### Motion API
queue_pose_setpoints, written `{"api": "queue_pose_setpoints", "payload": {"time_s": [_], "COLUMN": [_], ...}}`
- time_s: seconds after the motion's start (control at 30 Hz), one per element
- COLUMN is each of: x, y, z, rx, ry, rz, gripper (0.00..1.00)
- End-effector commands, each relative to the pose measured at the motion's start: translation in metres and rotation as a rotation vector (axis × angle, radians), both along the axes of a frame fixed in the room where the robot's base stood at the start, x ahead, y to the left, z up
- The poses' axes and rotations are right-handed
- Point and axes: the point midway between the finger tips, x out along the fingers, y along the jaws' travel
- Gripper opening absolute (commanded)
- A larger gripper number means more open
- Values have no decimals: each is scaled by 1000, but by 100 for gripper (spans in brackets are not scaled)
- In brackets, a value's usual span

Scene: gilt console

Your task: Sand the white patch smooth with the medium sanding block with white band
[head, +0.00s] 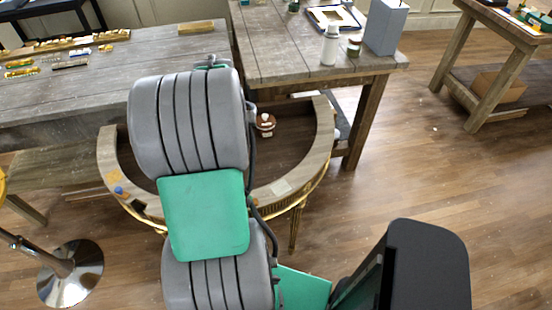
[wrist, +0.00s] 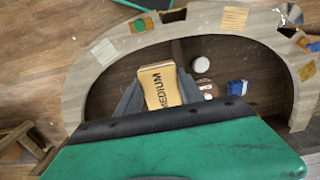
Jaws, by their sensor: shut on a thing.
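My gripper (wrist: 160,84) is shut on the sanding block (wrist: 161,88), a tan block marked MEDIUM. Its white band cannot be clearly made out. The block is above the hollow middle of the half-round console (wrist: 75,92), apart from the rim in the picture. The console rim (head: 322,150) also shows in the head view, where my arm hides the gripper and block. A pale, whitish patch (wrist: 104,51) lies on the rim at upper left in the wrist view; it also shows in the head view (head: 281,187), right of my arm.
Tan patches (wrist: 234,18) (wrist: 307,70) and small green and blue things (wrist: 138,25) (wrist: 313,46) are on the rim. A white round thing (wrist: 201,65) and blue thing (wrist: 237,87) lie inside the curve. Workbenches (head: 290,45) stand behind; a metal stand (head: 72,272) is at left.

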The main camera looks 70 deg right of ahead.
Motion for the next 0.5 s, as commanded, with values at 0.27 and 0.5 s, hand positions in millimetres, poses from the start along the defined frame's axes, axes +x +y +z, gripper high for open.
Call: {"api": "queue_pose_setpoints", "payload": {"time_s": [0.27, 0.5], "x": [-135, -159], "y": [-48, -51], "z": [-26, -39], "rx": [0, 0], "ry": [0, 0], "rz": [-330, -384], "gripper": [7, 7]}}
